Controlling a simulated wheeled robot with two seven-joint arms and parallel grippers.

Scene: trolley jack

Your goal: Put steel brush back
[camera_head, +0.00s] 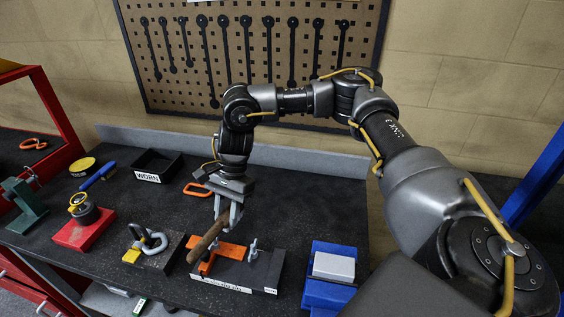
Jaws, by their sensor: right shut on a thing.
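The steel brush (206,240) shows as a long brown wooden handle, tilted, with its lower end toward the front left. My right gripper (229,214) points down and is shut on the brush near its upper right end. The brush is over an orange part on a dark labelled block (262,272) near the bench's front edge; I cannot tell whether it touches it. The bristles cannot be made out. My left gripper is not in view.
A black tray marked WORN (148,178) stands at the back left, next to a blue-handled tool (98,176). A block with shackles (148,244) and a red block (84,230) stand left. A blue block (330,292) stands right. A pegboard (255,55) hangs behind.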

